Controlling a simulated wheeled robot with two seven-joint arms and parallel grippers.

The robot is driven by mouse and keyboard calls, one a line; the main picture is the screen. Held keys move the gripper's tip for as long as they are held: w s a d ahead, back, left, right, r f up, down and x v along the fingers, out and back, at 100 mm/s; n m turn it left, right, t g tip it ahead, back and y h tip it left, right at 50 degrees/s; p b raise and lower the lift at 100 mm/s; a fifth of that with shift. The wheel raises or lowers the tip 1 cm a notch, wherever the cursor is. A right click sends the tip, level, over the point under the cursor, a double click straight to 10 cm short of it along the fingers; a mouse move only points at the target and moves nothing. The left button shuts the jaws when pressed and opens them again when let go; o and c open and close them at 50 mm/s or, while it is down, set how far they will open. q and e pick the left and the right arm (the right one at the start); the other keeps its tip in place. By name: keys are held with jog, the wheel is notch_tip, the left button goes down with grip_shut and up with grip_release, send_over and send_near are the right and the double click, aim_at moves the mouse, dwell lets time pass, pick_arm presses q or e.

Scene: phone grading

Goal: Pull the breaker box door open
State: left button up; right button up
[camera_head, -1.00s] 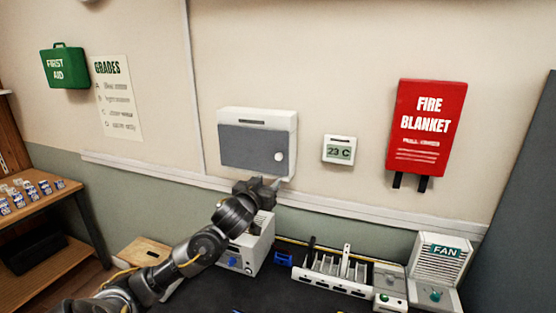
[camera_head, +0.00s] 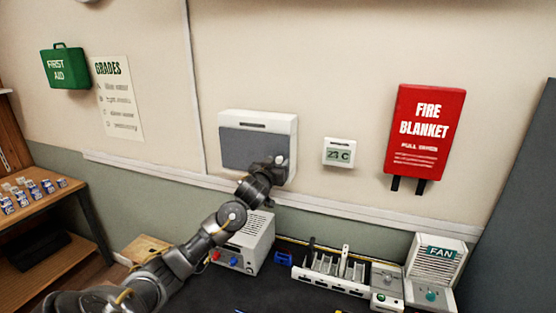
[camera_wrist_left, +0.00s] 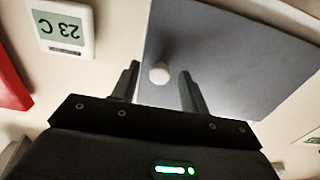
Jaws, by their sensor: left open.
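The breaker box (camera_head: 289,124) is a white case on the wall with a grey door (camera_head: 240,148), which looks closed. A round white knob (camera_head: 280,159) sits at the door's right side. My left gripper (camera_head: 275,167) is at the knob, in front of the door's lower right part. In the left wrist view the gripper (camera_wrist_left: 158,84) is open, and the knob (camera_wrist_left: 159,73) shows between and just beyond its two fingers. I cannot tell whether the fingers touch it. My right gripper is not in view.
A thermostat (camera_head: 339,152) and a red fire blanket case (camera_head: 427,133) hang to the right. Below are a white power unit (camera_head: 246,240), a slotted rack (camera_head: 331,272) and a fan unit (camera_head: 436,262) on the dark bench.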

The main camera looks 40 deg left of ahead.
pick_arm(q)
jog(key=shift+w, duration=0.25)
jog(key=shift+a, duration=0.1)
grip_shut()
